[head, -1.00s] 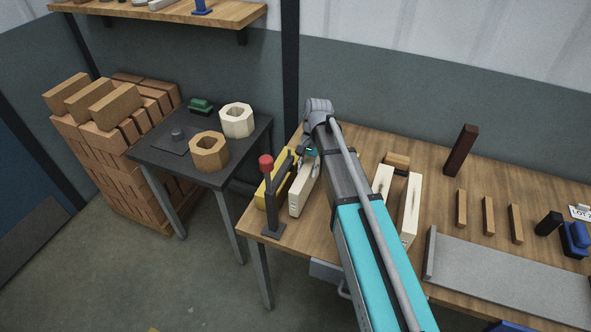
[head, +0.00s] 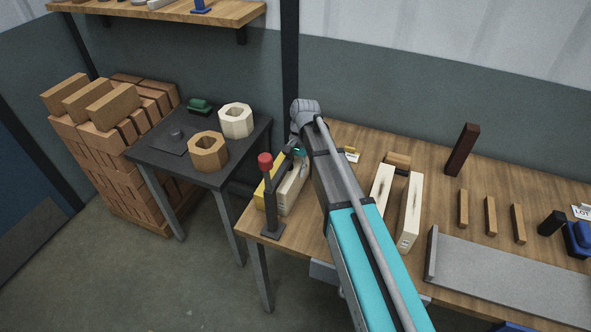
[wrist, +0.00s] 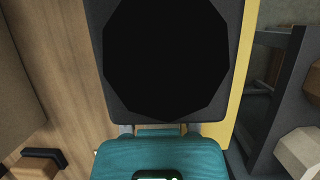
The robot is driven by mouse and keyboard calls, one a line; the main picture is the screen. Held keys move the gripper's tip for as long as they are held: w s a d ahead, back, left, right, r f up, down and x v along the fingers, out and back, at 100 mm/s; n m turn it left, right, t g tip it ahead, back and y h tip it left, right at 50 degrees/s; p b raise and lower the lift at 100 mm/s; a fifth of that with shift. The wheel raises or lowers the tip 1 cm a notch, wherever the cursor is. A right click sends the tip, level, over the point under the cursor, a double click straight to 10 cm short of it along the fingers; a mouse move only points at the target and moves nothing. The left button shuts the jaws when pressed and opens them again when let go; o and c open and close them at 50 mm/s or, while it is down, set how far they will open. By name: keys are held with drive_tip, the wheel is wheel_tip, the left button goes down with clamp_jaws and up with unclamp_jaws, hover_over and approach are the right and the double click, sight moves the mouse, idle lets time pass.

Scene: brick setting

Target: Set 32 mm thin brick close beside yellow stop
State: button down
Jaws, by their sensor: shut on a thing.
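The pale cream brick (head: 291,195) stands on edge at the left end of the wooden bench. My gripper (head: 298,156) is shut on its far part; the fingertips are mostly hidden by my wrist and arm. The yellow stop (head: 260,192) is just left of the brick, roughly parallel to it. A clamp with a red knob hides part of both, so I cannot tell whether they touch. In the wrist view, the yellow stop (wrist: 239,85) is a strip along the right of a dark gripper part, which hides the brick.
The red-knobbed clamp (head: 266,165) stands in front of the stop. Two cream bricks (head: 409,215) stand right of my arm, with several thin brown bricks (head: 490,215) and a grey plate (head: 510,272) further right. A dark side table (head: 165,163) is at the left.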

drive_tip(key=shift+c, duration=1.4)
unclamp_jaws()
drive_tip(key=shift+r, duration=0.1)
drive_tip(key=p+v, duration=1.1)
drive_tip(key=v, duration=0.1)
drive_tip(key=shift+s, duration=0.1)
drive_tip(key=s+d+f+n+t+h, duration=0.1)
drive_tip(key=s+d+n+t, duration=0.3)
drive_tip(key=s+d, duration=1.3)
drive_tip(key=shift+s+d+f+h, duration=0.15)
drive_tip(key=shift+s+d+h, duration=0.15)
drive_tip(key=shift+d, duration=0.05)
